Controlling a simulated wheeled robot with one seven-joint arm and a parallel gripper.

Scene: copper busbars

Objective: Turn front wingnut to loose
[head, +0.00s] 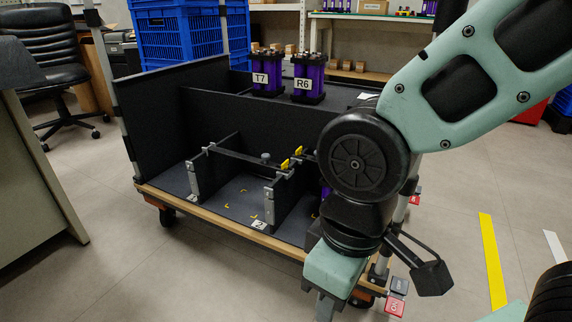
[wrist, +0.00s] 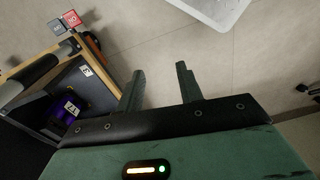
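Two small yellow pieces that look like wingnuts sit near the right end of a dark crossbar (head: 240,156) in the head view. The front yellow piece (head: 285,164) is slightly lower and left of the rear one (head: 298,150). A small grey knob (head: 265,157) stands on the bar beside them. Which way the wings point is too small to tell. My gripper (wrist: 160,69) is open and empty in the wrist view, its fingers apart over bare floor. In the head view it hangs at the cart's front right, partly cut off, away from the yellow pieces.
The bar spans dark partitions on a wood-edged cart (head: 225,226). Purple modules T7 (head: 267,76) and R6 (head: 308,80) stand behind. Another purple module (wrist: 62,110) shows in the wrist view. Red and grey tags (head: 396,306) hang at the cart's right corner. Floor on the right is open.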

